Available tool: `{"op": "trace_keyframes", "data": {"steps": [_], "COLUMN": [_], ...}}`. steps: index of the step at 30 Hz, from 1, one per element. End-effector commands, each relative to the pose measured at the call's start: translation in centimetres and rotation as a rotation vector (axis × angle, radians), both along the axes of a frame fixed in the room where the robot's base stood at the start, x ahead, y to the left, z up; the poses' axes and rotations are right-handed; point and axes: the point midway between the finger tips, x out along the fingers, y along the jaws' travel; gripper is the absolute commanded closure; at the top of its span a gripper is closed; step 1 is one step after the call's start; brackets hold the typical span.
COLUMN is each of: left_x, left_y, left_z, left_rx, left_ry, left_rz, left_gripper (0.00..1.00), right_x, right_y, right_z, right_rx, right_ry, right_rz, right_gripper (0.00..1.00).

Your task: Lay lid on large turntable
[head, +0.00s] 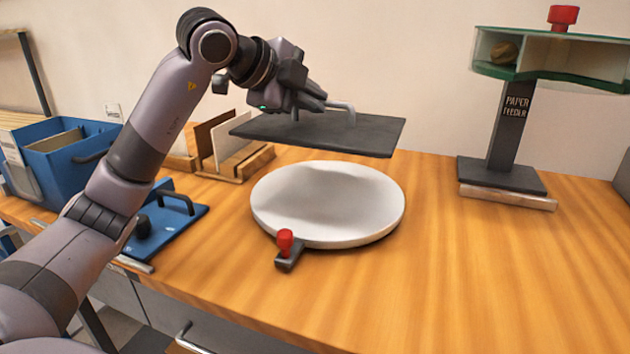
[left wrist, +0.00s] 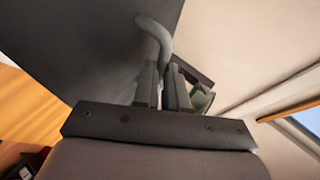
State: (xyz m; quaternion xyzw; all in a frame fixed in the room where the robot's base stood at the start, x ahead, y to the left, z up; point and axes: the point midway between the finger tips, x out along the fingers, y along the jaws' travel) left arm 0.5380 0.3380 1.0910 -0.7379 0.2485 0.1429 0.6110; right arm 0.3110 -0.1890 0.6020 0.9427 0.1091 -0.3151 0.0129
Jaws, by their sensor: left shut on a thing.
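The lid (head: 365,135) is a flat dark grey rectangular plate with a light grey bent handle (head: 343,108) on top. My left gripper (head: 322,101) is shut on the handle and holds the lid level in the air. The left wrist view shows the gripper fingers (left wrist: 166,88) around the handle (left wrist: 156,38), with the lid's dark face (left wrist: 85,50) beside them. The large turntable (head: 330,215) is a round white disc on the table, below the lid and a little nearer. A gap shows between them, and the disc's top is empty. My right gripper is not in view.
A red-knobbed stop (head: 286,245) stands at the turntable's front edge. A blue plate with a black handle (head: 180,212) and a blue bin (head: 70,155) are at left. Upright boards in a wooden rack (head: 225,145) stand behind. The paper feeder (head: 510,130) is at right; table between is clear.

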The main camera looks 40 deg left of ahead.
Motion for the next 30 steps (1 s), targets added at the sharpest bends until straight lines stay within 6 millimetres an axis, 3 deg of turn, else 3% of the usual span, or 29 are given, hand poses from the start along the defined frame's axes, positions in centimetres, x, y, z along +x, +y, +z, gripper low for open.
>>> {"op": "trace_keyframes", "data": {"steps": [1, 9, 17, 24, 30], "left_x": [0.0, 0.0, 0.0, 0.0, 0.0], "left_y": [0.0, 0.0, 0.0, 0.0, 0.0], "left_z": [-1.7, -7.5, -9.7, -12.9, -13.1], "left_rx": [0.001, 0.0, -0.002, 0.0, 0.0], "left_ry": [0.003, 0.001, -0.003, -0.001, -0.004], "left_rz": [0.0, 0.0, 0.0, -0.001, 0.0], "left_gripper": [1.0, 1.0, 1.0, 1.0, 1.0], "right_x": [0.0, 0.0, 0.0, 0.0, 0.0], "right_y": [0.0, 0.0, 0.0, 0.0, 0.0], "right_z": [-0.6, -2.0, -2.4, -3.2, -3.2], "right_rx": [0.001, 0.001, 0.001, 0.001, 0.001], "right_ry": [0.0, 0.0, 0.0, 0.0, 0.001], "right_rz": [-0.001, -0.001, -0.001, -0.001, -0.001], "right_gripper": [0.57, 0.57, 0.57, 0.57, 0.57]}}
